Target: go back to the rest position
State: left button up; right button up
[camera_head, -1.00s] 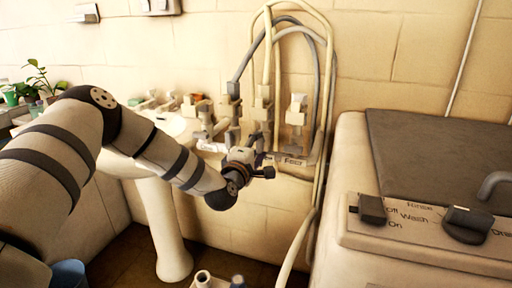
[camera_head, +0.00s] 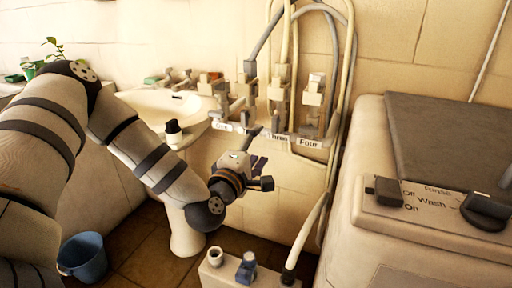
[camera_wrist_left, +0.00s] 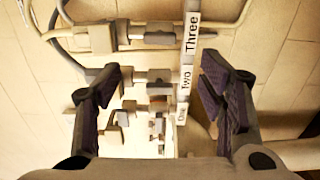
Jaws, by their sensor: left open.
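My left gripper (camera_head: 260,162) is in the middle of the head view, in front of the tiled wall and below the labelled strip of taps. Its fingers are spread, with nothing held between them. The left wrist view shows both fingers apart (camera_wrist_left: 160,85), with the taps and the strip (camera_wrist_left: 187,70) marked One, Two and Three beyond them. My left arm comes in from the left, bent at the elbow, and crosses in front of the basin pedestal. My right gripper is not in view.
The white washbasin (camera_head: 150,101) has a dark-topped item (camera_head: 174,137) at its rim. Hoses (camera_head: 332,150) hang right of the taps. A washing machine (camera_head: 345,215) fills the right. A blue bucket (camera_head: 82,258) and a pale box with fittings (camera_head: 225,277) stand low in front.

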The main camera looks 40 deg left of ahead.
pick_arm(q)
jog(key=shift+s, duration=0.2)
jog(key=s+d+f+m+g+h, duration=0.3)
jog(key=s+d+f+m+g, duration=0.3)
jog(key=f, duration=0.5)
jog(key=s+d+f+m+g+h, duration=0.3)
jog(key=s+d+f+m, duration=0.3)
jog(key=f, duration=0.4)
jog(key=s+f+m+g, duration=0.2)
jog(key=s+g, duration=0.1)
jog(key=s, duration=0.6)
jog(key=s+f+m+g+y, duration=0.1)
jog(key=s+f+m+g, duration=0.2)
jog(key=s, duration=0.6)
jog(key=s+f+m+g+y, duration=0.1)
jog(key=s+f+m+g, duration=0.2)
jog(key=s, duration=0.6)
jog(key=shift+a+f+g, duration=0.15)
jog(key=shift+f+g, duration=0.05)
jog(key=shift+g, duration=0.4)
